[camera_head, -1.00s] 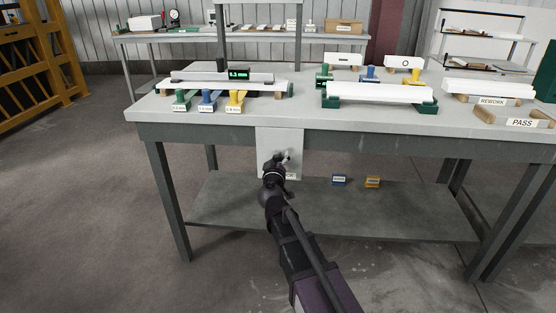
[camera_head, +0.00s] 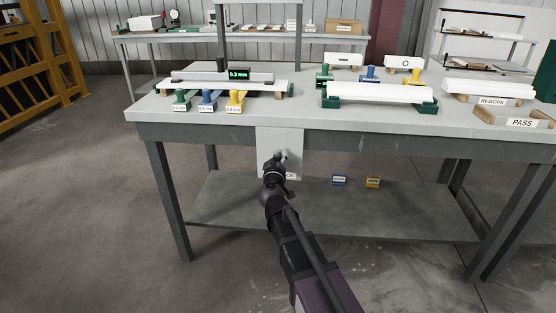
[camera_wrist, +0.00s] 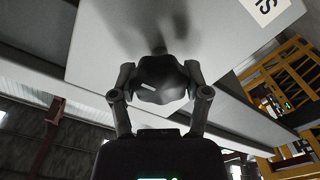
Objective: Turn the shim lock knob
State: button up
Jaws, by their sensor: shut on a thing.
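The shim lock knob (camera_wrist: 163,88) is dark and lobed, with a short white mark on its face, and it sits on a pale panel (camera_wrist: 95,45). In the wrist view my gripper (camera_wrist: 160,70) has one finger on each side of the knob and is shut on it. In the head view the panel (camera_head: 266,142) hangs below the front edge of the workbench. My gripper (camera_head: 281,159) is at its lower part and hides most of the knob there. A small display (camera_head: 239,73) on the bench appears to read 0.3 mm.
Green, blue and yellow labelled shims (camera_head: 207,99) stand at the bench's front left. A white bar in green supports (camera_head: 378,95) lies to the right, near REWORK and PASS holders (camera_head: 520,122). Blue and yellow blocks (camera_head: 356,181) sit on the lower shelf.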

jog(key=shift+w+n, duration=0.1)
jog(key=shift+n, duration=0.2)
jog(key=n, duration=0.8)
jog(key=shift+n, duration=0.4)
jog(key=n, duration=0.4)
jog(key=shift+a+f+n, duration=0.1)
jog(key=shift+n, duration=2.1)
jog(key=o, duration=1.2)
jog(key=shift+f, duration=0.1)
jog(key=shift+c, duration=0.2)
